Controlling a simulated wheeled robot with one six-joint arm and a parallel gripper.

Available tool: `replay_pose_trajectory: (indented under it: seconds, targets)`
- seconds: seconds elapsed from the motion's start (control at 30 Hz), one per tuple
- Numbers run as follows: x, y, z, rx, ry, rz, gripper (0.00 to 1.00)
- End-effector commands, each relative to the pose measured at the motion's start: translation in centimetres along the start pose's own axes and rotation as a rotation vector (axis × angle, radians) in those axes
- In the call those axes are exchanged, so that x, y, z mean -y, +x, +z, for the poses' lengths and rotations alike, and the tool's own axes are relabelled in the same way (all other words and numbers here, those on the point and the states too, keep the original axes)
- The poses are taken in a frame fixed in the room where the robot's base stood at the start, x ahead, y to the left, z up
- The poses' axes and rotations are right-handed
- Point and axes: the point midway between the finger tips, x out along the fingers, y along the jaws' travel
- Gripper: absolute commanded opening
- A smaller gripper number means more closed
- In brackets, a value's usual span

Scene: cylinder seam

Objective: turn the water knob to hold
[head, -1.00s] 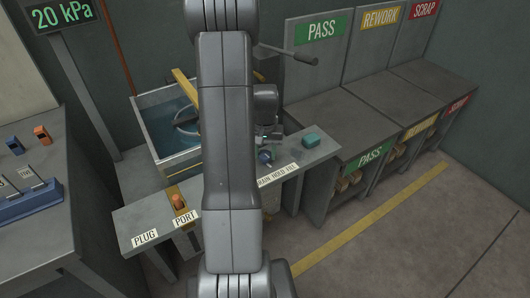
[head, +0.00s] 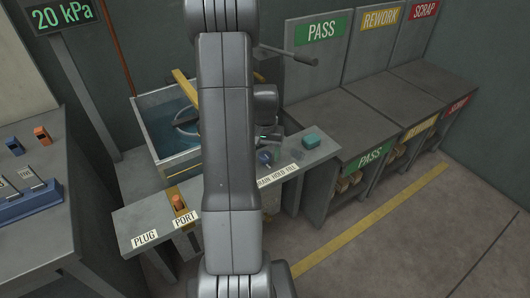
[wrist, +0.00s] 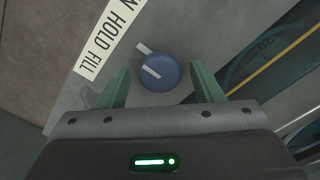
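The round blue water knob (wrist: 160,74) sits on the grey bench panel in the wrist view, with a white line on its face pointing to the upper left. A short white mark (wrist: 146,48) lies just beyond its upper-left edge. The DRAIN HOLD FILL label (wrist: 100,46) shows partly, with HOLD and FILL readable. My gripper (wrist: 160,67) is open, with a green finger on each side of the knob in the picture and gaps between. I cannot tell how far above it the fingers are. In the head view the knob (head: 265,157) shows beside my arm, which partly hides the label (head: 280,174).
A teal block (head: 311,140) stands on the bench right of the knob. An orange plug (head: 179,204) stands by the PORT label at left. A water tank (head: 160,165) is behind the bench. A display reads 20 kPa (head: 60,15).

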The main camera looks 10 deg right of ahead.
Motion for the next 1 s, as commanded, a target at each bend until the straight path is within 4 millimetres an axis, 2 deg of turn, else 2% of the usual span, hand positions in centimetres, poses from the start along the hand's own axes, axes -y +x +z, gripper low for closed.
replay_pose_trajectory:
  seconds: [0.17,0.27,0.37,0.73,0.9,1.0]
  targets:
    - [0.0,-0.1,0.0,0.001,0.000,0.000,0.60]
    - [0.0,-0.8,0.0,-0.001,0.000,0.000,0.60]
    - [0.0,-2.4,-0.1,-0.003,0.000,-0.001,0.60]
    - [0.0,-10.6,-0.1,-0.004,0.000,-0.001,0.60]
    - [0.0,-12.9,-0.1,-0.002,0.000,-0.001,0.60]
    - [0.0,-13.6,0.0,0.000,0.000,0.000,0.60]
